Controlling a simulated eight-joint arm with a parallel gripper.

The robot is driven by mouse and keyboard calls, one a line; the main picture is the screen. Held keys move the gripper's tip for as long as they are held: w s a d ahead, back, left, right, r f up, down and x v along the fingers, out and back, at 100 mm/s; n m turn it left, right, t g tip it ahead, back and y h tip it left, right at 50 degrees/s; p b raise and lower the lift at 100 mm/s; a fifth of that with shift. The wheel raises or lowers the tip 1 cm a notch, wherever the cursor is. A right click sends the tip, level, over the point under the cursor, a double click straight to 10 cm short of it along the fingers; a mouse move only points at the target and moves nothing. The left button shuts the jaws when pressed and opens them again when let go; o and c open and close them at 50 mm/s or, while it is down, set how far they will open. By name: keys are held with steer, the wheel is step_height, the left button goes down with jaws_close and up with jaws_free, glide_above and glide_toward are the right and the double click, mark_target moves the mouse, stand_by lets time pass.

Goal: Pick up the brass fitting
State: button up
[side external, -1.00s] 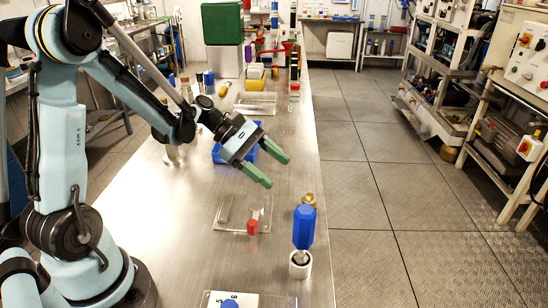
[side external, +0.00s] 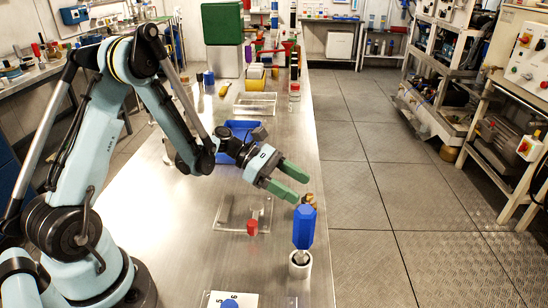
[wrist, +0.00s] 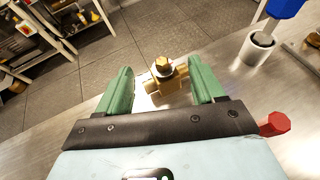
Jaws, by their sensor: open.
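The brass fitting (wrist: 168,86) shows in the wrist view between the green fingers of my gripper (wrist: 165,88), with a hex nut on top and a pale ring under it. In the side external view the fitting (side external: 309,199) stands near the table's right edge, mostly hidden behind a blue hexagonal handle. My gripper (side external: 297,184) is open there, its green fingers pointing right and down at the fitting. I cannot tell whether either finger touches it.
The blue-handled tool (side external: 304,228) stands upright in a white cup (side external: 300,264) just in front of the fitting. A clear tray (side external: 228,222) with a red-capped item (side external: 252,227) lies to the left. A blue bin (side external: 236,132) is behind. Floor lies beyond the right edge.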

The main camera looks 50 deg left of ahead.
mark_target(310, 194)
steer(key=x, duration=0.4)
steer(key=shift+w+d+f, duration=0.2)
steer(key=shift+f, duration=0.15)
jaws_close()
